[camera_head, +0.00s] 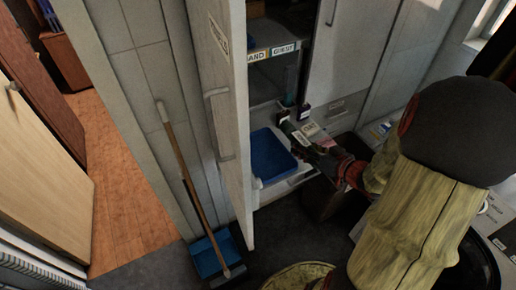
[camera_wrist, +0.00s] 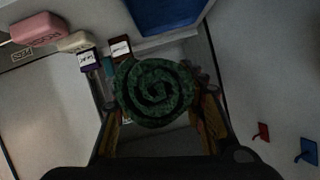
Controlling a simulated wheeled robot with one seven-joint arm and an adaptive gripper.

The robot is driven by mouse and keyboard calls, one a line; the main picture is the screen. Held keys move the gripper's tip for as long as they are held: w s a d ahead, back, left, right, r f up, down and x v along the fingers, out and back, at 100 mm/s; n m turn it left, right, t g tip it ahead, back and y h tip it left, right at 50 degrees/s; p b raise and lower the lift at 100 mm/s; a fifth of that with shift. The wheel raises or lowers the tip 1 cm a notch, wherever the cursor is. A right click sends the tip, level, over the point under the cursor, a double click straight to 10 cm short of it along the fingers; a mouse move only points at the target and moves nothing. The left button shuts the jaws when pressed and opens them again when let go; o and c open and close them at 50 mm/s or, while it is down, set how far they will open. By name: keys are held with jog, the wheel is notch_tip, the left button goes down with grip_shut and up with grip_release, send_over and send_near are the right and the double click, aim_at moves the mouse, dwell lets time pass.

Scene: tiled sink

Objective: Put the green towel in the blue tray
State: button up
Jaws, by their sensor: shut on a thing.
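The green towel (camera_wrist: 156,92) is rolled into a spiral and sits between the fingers of my gripper (camera_wrist: 158,110) in the wrist view. My gripper is shut on it. In the head view my gripper (camera_head: 326,150) is at the cabinet opening, right of the blue tray. The blue tray (camera_head: 270,155) lies on a low shelf inside the open cabinet. Part of the tray (camera_wrist: 168,12) shows at the top of the wrist view, apart from the towel. The towel is hard to make out in the head view.
The open cabinet door (camera_head: 232,120) stands just left of the tray. Small labelled bottles (camera_wrist: 120,48) stand near the towel, beside a pink item (camera_wrist: 38,29). A broom (camera_head: 180,165) and blue dustpan (camera_head: 212,256) are outside the door.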

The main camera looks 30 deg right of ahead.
jog(key=shift+w+d+f, duration=0.1)
jog(key=shift+w+f, duration=0.05)
jog(key=shift+w, duration=0.1)
jog(key=w+a+f+b, duration=0.4)
jog(key=w, duration=0.3)
jog(key=b, duration=0.3)
send_over(270, 157)
jog(key=f, duration=0.4)
jog(key=shift+s+d+f, duration=0.2)
jog(key=shift+s+f, duration=0.2)
jog(key=shift+w+a+f, duration=0.15)
jog(key=shift+w+f, duration=0.05)
jog(key=shift+f, duration=0.1)
jog(key=shift+w+f+b, duration=0.1)
jog(key=shift+f+b, duration=1.2)
jog(key=shift+f, duration=0.3)
jog(key=shift+f, duration=0.15)
jog(key=o, duration=1.2)
